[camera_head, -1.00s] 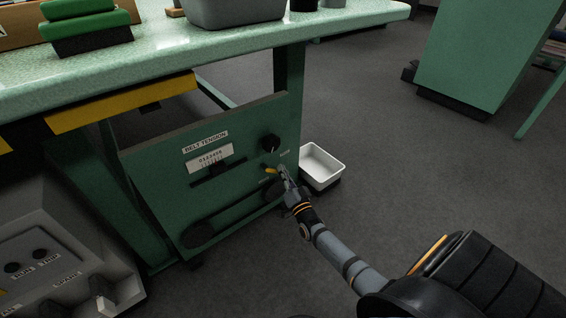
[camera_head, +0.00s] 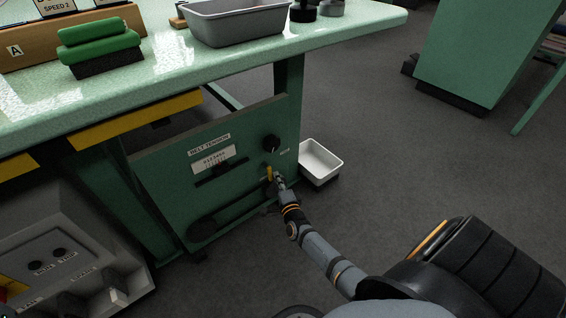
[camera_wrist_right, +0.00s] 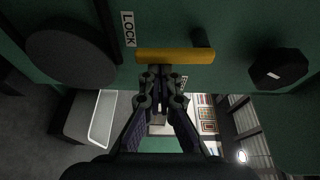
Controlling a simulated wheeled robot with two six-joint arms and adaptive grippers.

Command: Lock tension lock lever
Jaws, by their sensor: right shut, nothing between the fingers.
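The tension lock lever is a yellow bar (camera_head: 269,173) on the green belt tension panel (camera_head: 165,170), below a black knob (camera_head: 271,143). In the head view it stands nearly upright. In the right wrist view the yellow lever (camera_wrist_right: 175,56) lies across the picture beside a white LOCK label (camera_wrist_right: 128,29). My right gripper (camera_head: 279,180) is at the lever's right side in the head view, shut and empty. In the right wrist view its fingertips (camera_wrist_right: 161,80) are just below the bar; I cannot tell whether they touch it. My left gripper is out of view.
A white bin (camera_head: 320,160) stands right of the panel. A grey control box (camera_head: 75,265) is at lower left. Open floor lies to the right.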

